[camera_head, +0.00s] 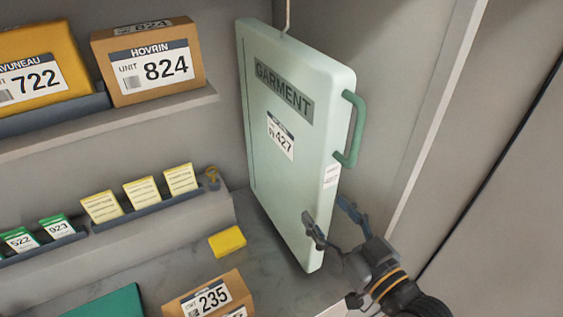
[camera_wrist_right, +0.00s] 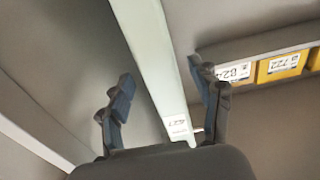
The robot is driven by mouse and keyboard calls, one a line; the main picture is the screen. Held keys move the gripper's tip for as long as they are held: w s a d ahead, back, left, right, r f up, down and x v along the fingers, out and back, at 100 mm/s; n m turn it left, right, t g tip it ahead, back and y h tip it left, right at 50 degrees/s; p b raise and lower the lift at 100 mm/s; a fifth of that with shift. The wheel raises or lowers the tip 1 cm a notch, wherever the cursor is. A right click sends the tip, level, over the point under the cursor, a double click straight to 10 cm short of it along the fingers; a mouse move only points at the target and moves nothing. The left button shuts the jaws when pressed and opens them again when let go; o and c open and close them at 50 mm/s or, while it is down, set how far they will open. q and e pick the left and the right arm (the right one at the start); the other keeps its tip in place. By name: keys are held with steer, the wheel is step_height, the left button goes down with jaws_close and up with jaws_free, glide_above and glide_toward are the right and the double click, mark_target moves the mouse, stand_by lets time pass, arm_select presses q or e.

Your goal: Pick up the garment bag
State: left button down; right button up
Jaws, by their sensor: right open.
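The garment bag (camera_head: 290,190) is a tall pale green slab with a "GARMENT" label, a tag reading 427 and a dark green side handle (camera_head: 352,130). It leans slightly, upright in the corner, with a hook at its top. My right gripper (camera_head: 330,222) is open at the bag's lower right edge, below the handle. In the right wrist view the bag's narrow edge (camera_wrist_right: 158,65) runs between the two open fingers (camera_wrist_right: 163,100), with a gap visible on the left side. Whether a finger touches the bag is unclear. My left gripper is not in view.
A shelf at upper left holds a brown box marked 824 (camera_head: 150,65) and a yellow parcel marked 722 (camera_head: 40,70). Below it is a ledge with several small cards (camera_head: 140,192). A yellow block (camera_head: 227,241) and a box marked 235 (camera_head: 210,298) are on the counter. A wall rises at right.

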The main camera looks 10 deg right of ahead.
mark_target(303, 185)
steer(key=x, duration=0.3)
steer(key=shift+w+a, duration=0.15)
steer(key=shift+w, duration=0.2)
steer(key=p+x, duration=0.1)
steer(key=x, duration=0.3)
steer(key=shift+w+a+f, duration=0.1)
steer(key=shift+w+f, duration=0.05)
steer(key=shift+w, duration=0.2)
steer(key=shift+w+a+f, duration=0.1)
steer(key=shift+w+f, duration=0.05)
steer(key=shift+w, duration=0.1)
steer(key=shift+s, duration=0.1)
steer(key=shift+c, duration=0.7)
jaws_close()
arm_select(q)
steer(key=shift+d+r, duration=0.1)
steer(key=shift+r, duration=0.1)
